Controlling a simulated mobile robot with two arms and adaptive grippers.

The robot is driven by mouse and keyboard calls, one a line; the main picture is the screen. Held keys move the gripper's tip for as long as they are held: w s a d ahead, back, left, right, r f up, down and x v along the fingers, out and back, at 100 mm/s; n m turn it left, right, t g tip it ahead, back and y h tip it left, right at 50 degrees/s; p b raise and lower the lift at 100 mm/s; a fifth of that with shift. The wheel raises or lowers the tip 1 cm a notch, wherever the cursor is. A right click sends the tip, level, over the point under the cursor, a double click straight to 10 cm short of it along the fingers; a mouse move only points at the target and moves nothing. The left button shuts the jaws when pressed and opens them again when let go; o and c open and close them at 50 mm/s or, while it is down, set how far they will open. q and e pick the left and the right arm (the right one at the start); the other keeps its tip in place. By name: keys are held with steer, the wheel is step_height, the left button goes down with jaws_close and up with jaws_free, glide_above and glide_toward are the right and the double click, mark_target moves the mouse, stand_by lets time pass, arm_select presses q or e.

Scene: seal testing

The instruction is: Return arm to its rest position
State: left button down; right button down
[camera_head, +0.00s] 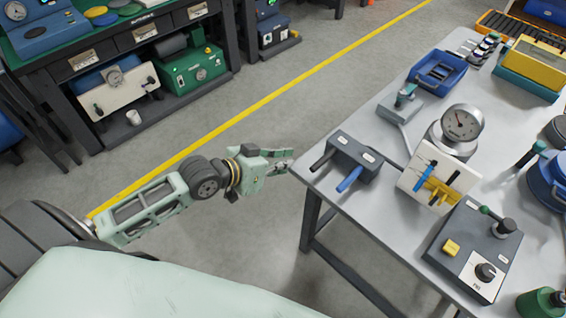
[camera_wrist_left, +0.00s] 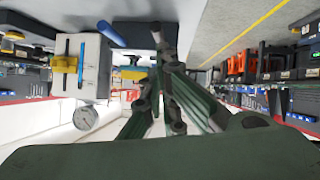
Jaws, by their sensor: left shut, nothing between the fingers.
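My left arm reaches in from the left in the head view. Its gripper (camera_head: 284,160) is near the left edge of the grey table (camera_head: 330,185), apart from the items on it. In the left wrist view the fingers of the left gripper (camera_wrist_left: 156,30) come together at their tips, shut with nothing between them. A dark block with black and blue handles (camera_head: 352,163) lies just right of the gripper in the head view. My right gripper is not in view.
The table holds a round gauge (camera_head: 462,124), a white panel with blue and yellow tools (camera_head: 437,182), a control box (camera_head: 474,248) and a blue tray (camera_head: 437,70). A green-topped workbench (camera_head: 100,35) stands at the upper left. Open floor (camera_head: 240,240) lies between, with a yellow line.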

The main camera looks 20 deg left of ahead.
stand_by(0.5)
arm_select(q)
steer(key=s+a+f+n+g+y, duration=0.15)
steer(key=a+f, duration=0.25)
steer(key=f, duration=0.4)
steer(key=a+f+t+y, duration=0.1)
steer(key=a+f+y, duration=0.15)
steer(key=f, duration=0.55)
steer(key=s+a+f+g+y, duration=0.1)
steer(key=s+a+f+g, duration=0.1)
steer(key=s+f, duration=0.45)
steer(key=s+a+f+g, duration=0.1)
steer(key=s+a+f, duration=0.15)
steer(key=f, duration=0.65)
steer(key=s+d+f+g, duration=0.2)
steer(key=s+f, duration=0.4)
steer(key=s, duration=0.4)
steer(key=s+d+f+g+b, duration=0.1)
steer(key=s+d+f, duration=0.3)
steer(key=s, duration=0.7)
steer(key=s+d+f+g+y, duration=0.1)
steer(key=s+d+f+g, duration=0.2)
steer(key=s+f, duration=0.5)
steer(key=shift+s+m, duration=0.35)
steer(key=shift+s, duration=0.9)
